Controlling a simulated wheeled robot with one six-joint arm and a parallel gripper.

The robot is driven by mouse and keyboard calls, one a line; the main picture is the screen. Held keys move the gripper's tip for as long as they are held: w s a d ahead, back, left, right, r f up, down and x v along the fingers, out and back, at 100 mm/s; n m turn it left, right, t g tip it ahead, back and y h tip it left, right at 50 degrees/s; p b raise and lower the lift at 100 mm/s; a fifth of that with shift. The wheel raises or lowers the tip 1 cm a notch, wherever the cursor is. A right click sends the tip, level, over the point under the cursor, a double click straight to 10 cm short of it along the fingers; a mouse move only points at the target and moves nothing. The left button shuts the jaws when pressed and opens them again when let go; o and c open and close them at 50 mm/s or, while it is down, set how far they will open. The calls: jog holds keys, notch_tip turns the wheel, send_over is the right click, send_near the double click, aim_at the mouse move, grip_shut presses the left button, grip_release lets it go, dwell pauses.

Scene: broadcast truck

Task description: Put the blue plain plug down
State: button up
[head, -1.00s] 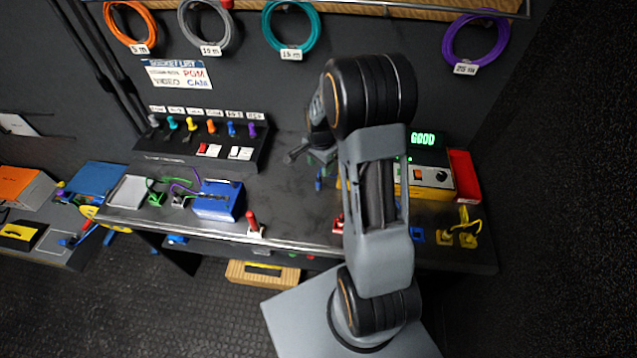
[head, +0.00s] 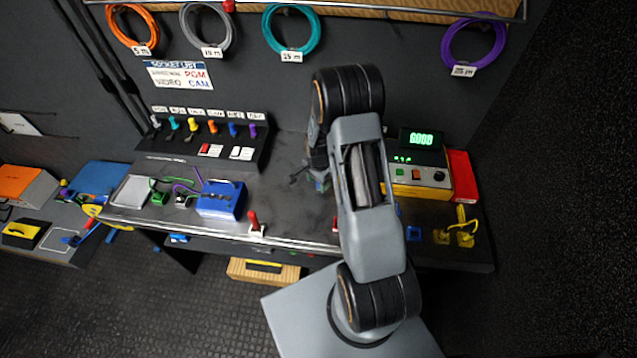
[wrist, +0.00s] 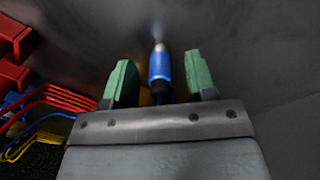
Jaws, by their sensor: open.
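The blue plain plug (wrist: 160,68) shows in the wrist view, with a blue body and a pale metal tip that points away from my gripper. My gripper (wrist: 158,75) is open. Its two green fingers stand on either side of the plug, with a visible gap on each side. The plug seems to lie on the dark bench top, but I cannot tell its exact contact. In the head view my gripper (head: 319,180) is low over the bench (head: 278,190), partly hidden by my arm, and the plug is not clearly seen there.
Red blocks with red, blue and yellow cables (wrist: 45,97) lie left in the wrist view. In the head view, a tester reading GOOD (head: 421,139) stands to the right.

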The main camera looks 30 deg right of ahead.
jog(key=shift+c, duration=0.2)
grip_shut()
dwell(0.3)
